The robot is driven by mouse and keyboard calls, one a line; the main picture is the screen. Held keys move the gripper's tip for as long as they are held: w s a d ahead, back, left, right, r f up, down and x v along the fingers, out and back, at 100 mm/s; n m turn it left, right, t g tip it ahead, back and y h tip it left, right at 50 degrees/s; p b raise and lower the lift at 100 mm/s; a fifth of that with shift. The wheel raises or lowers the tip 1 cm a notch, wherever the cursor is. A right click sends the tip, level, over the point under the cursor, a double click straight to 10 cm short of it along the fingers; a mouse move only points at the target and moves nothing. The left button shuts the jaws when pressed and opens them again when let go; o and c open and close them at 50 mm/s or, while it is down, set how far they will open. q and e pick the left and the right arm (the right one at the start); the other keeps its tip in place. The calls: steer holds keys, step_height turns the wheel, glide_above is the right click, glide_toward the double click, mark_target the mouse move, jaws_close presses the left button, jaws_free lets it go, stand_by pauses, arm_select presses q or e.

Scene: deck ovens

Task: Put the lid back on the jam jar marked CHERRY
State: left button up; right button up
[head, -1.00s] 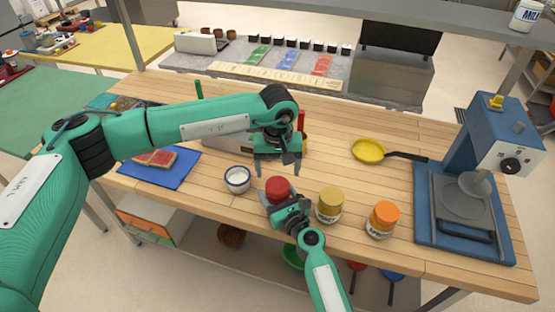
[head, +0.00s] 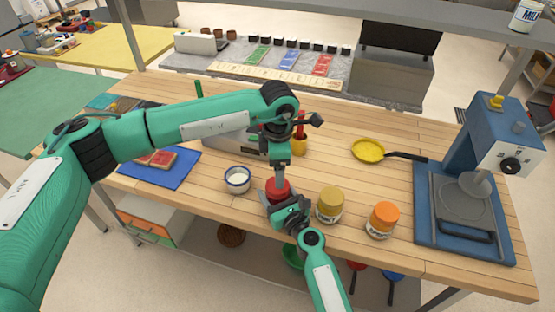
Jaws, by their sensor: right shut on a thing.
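A jar with a red top (head: 283,186) stands near the front edge of the table. My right gripper (head: 284,207) is shut on this jar from the front and hides most of its body. No CHERRY lettering can be read on it. My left gripper (head: 280,181) points down right over the red top, its tips at or against it. I see it edge-on, so its jaw opening does not show. I cannot tell whether the red top is fully seated. A yellow-topped jar (head: 330,200) and an orange-topped jar (head: 383,217) stand to the right, labels unreadable.
A white-filled cup (head: 237,179) stands close left of the red-topped jar. A yellow pan (head: 368,150) lies behind right, and a blue machine (head: 465,205) stands at the right end. A blue mat (head: 165,178) lies left. Bare wood lies between pan and jars.

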mark_target(278, 197)
arm_select(q)
steer(key=n, duration=0.5)
steer(key=shift+r, duration=0.15)
steer(key=n, duration=0.3)
steer(key=shift+r, duration=0.1)
steer(key=n, duration=0.6)
steer(key=shift+r, duration=0.2)
steer(key=n, duration=0.6)
steer(key=shift+r, duration=0.15)
steer(key=n, duration=0.7)
steer(key=shift+r, duration=0.2)
steer(key=shift+f, duration=4.05)
